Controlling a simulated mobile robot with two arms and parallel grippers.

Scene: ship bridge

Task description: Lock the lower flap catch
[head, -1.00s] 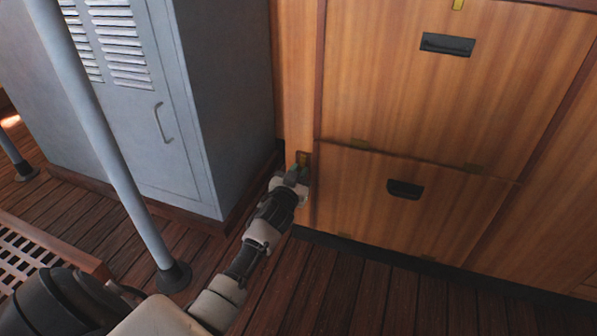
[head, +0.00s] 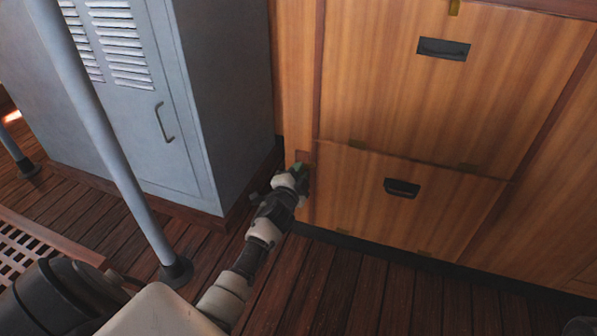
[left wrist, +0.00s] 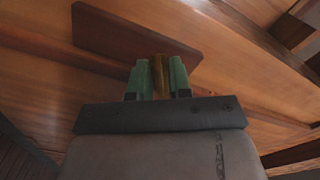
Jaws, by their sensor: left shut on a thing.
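The lower flap (head: 445,215) is a wooden panel with a black recessed handle, and it looks closed. Left of it, a dark wood plate (head: 303,156) sits on the cabinet upright; it also shows in the left wrist view (left wrist: 110,32). My left gripper (head: 299,168) is at this plate. In the left wrist view its green fingertips (left wrist: 159,78) are shut on a narrow brass catch (left wrist: 161,72) in front of the plate. The fingers hide part of the catch. My right gripper is not in view.
An upper flap (head: 440,90) with a black handle is above the lower one. A grey locker (head: 225,110) stands left of the cabinet. A grey pole (head: 110,150) rises at the left. The plank floor (head: 330,285) before the cabinet is clear.

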